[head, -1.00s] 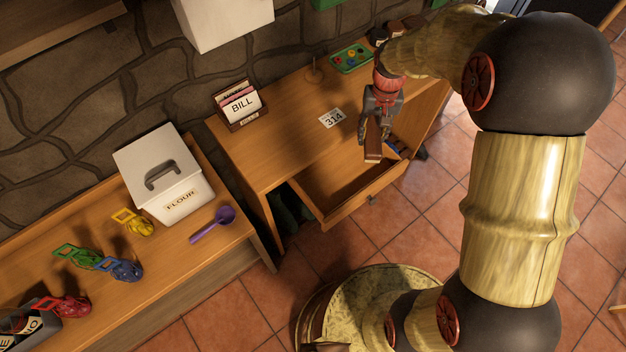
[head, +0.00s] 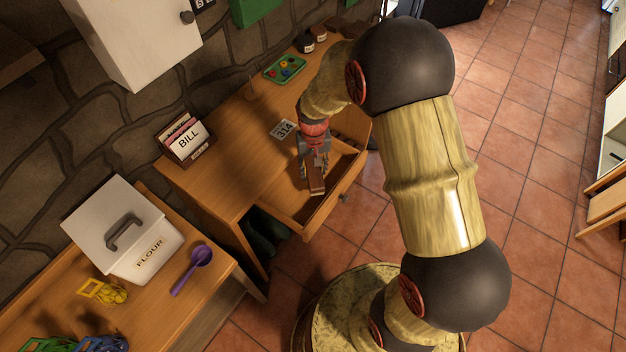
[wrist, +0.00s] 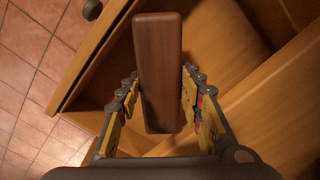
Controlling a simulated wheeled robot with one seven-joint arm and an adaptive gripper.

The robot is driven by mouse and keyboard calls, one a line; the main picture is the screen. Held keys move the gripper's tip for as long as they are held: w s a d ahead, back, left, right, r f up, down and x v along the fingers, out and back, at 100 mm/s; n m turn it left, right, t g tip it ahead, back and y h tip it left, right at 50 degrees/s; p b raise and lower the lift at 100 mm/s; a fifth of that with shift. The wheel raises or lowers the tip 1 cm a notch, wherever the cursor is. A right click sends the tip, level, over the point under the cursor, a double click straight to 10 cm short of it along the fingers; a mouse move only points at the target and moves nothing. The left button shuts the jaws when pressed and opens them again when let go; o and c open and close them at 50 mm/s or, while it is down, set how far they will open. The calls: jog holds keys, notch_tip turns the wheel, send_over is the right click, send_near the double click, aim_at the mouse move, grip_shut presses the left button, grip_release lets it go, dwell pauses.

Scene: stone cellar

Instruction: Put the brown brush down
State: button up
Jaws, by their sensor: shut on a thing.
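The brown brush (head: 317,181) is a long wooden block held in my gripper (head: 316,166), over the open drawer (head: 301,212) of the wooden desk. In the wrist view the brush (wrist: 158,70) stands lengthwise between the two yellow-padded fingers, which are shut on its sides. The drawer interior shows behind and below it in that view. Whether the brush touches the drawer floor I cannot tell. Its bristles are not visible.
On the desk (head: 232,150) stand a BILL card holder (head: 187,142), a 314 card (head: 285,129) and a green tray (head: 285,68) with coloured pieces. A flour bin (head: 125,230) and purple scoop (head: 192,269) sit on the left table. The desk's middle is mostly clear.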

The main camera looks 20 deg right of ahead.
jog(key=shift+f+b, duration=0.65)
jog(key=shift+f, duration=2.05)
jog(key=shift+f, duration=0.1)
jog(key=o, duration=1.3)
jog(key=shift+o, duration=0.3)
